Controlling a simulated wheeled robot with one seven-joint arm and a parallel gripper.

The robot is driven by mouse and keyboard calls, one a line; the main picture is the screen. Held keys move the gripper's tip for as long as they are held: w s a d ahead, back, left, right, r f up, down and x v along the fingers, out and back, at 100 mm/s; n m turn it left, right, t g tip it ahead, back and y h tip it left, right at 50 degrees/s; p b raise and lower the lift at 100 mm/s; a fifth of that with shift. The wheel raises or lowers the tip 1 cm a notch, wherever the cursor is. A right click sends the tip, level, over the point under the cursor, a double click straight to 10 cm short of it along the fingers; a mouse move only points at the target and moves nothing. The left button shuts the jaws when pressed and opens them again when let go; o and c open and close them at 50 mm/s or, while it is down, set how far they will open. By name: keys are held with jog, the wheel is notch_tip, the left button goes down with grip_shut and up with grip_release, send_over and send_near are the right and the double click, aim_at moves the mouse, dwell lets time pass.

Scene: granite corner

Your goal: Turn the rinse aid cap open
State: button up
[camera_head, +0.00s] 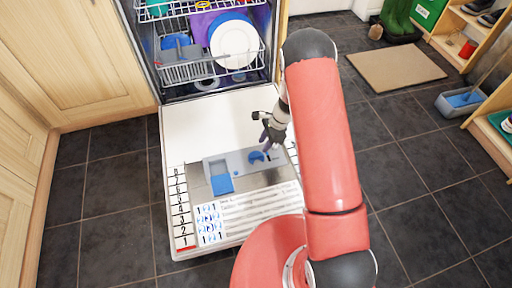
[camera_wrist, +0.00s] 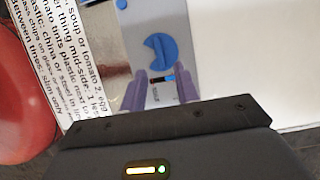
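The rinse aid cap (camera_head: 256,157) is a round blue cap on the grey dispenser panel (camera_head: 238,167) set in the open dishwasher door. In the wrist view the cap (camera_wrist: 160,48) shows a notched disc shape with a ridge. My gripper (camera_head: 268,147) hangs just above the panel, beside the cap. In the wrist view the purple fingers of my gripper (camera_wrist: 162,88) are spread apart with nothing held between them. The cap lies beyond the fingertips, and I see no contact. A blue detergent lid (camera_head: 221,184) sits at the panel's left end.
The dishwasher door (camera_head: 200,125) lies flat and open, with printed text and a numbered strip. The lower rack (camera_head: 185,70) with dishes stands behind it. Wooden cabinets (camera_head: 75,50) are on the left. Dark floor tiles are clear on the right, near a mat (camera_head: 396,68).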

aim_at(257, 156)
jog(key=x, duration=0.6)
jog(key=shift+s+a+f, duration=0.1)
jog(key=shift+f, duration=0.05)
grip_shut()
